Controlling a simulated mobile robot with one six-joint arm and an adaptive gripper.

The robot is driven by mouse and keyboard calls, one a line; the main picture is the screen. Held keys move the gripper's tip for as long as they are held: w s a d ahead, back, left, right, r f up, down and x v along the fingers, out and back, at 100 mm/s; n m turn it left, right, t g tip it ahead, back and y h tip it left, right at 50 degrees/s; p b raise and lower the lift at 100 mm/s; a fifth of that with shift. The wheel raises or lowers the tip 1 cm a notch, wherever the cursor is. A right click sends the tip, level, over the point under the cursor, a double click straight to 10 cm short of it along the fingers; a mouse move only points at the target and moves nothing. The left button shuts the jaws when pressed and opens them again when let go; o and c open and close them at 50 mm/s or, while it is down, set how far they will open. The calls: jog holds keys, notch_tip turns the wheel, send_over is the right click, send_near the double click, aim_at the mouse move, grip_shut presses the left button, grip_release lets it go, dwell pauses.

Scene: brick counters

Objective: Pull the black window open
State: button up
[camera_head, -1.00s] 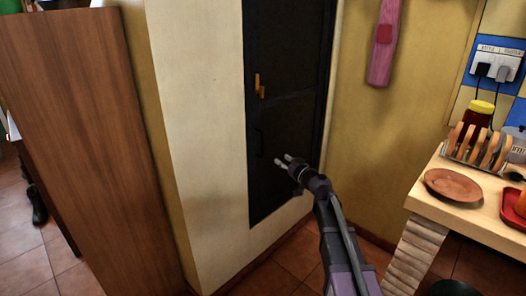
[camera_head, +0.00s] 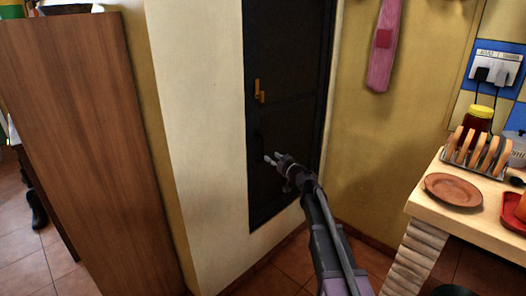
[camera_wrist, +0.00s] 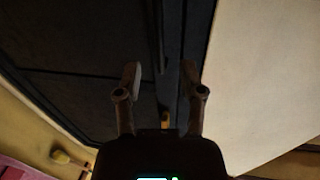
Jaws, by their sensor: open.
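The black window (camera_head: 292,120) is a tall dark panel set in the pale wall, and it looks shut. A yellow-orange latch (camera_head: 259,91) sits on its left side. A thin dark handle (camera_head: 259,141) is below the latch, hard to make out against the panel. My gripper (camera_head: 273,159) is open in front of the lower left part of the window, just right of and below the handle. In the wrist view my gripper (camera_wrist: 161,75) has its fingers spread, with a dark upright bar (camera_wrist: 160,45), likely the handle, seen between them. Contact cannot be told.
A brown wooden cabinet (camera_head: 85,150) stands at the left. A counter (camera_head: 480,222) at the right holds a brown plate (camera_head: 453,190) and a toast rack (camera_head: 476,155). A pink board (camera_head: 384,45) hangs on the yellow wall. Tiled floor shows below.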

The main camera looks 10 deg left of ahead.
aim_at(262, 160)
jog(key=x, duration=0.7)
jog(key=shift+w+a, duration=0.2)
jog(key=shift+w, duration=0.05)
grip_shut()
jog(key=shift+d, duration=0.15)
